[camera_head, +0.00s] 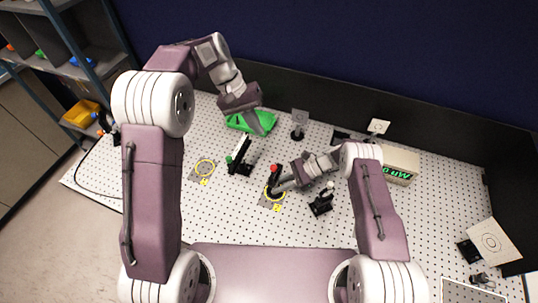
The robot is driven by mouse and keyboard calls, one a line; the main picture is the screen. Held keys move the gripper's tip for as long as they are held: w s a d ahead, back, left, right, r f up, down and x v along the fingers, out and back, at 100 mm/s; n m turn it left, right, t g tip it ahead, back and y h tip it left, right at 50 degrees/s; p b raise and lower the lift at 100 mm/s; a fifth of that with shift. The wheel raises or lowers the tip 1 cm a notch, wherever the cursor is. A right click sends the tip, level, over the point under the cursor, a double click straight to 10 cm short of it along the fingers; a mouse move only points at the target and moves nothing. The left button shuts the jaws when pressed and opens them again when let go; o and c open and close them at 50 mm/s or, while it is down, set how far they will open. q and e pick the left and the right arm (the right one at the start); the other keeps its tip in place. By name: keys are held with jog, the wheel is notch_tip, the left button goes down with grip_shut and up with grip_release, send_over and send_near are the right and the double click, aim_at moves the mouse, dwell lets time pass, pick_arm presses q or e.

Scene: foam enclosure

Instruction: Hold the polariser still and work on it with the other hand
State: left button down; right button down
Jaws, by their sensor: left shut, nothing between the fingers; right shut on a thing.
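A dark upright piece with a red top (273,169) stands at the yellow ring marked on the board at centre. I cannot tell for sure whether it is the polariser. My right gripper (279,188) reaches it from the right and is shut on it; the fingers are small and partly hidden. My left gripper (261,124) is shut and empty, higher up and farther back, in front of a green tray (235,122). It is apart from the red-topped piece.
A white-knobbed black mount (322,202) is close on the right. A cardboard box (401,162) and a target card (492,241) are farther right. The board's left part is mostly clear.

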aim_at(274, 169)
jog(key=shift+w, duration=0.1)
pick_arm(q)
jog(key=s+d+f, duration=0.3)
jog(key=f, duration=0.6)
jog(key=shift+s+d, duration=0.35)
jog(key=shift+d, duration=0.05)
jog(key=shift+s+f, duration=0.1)
jog(key=shift+s+a, duration=0.15)
jog(key=shift+s, duration=0.1)
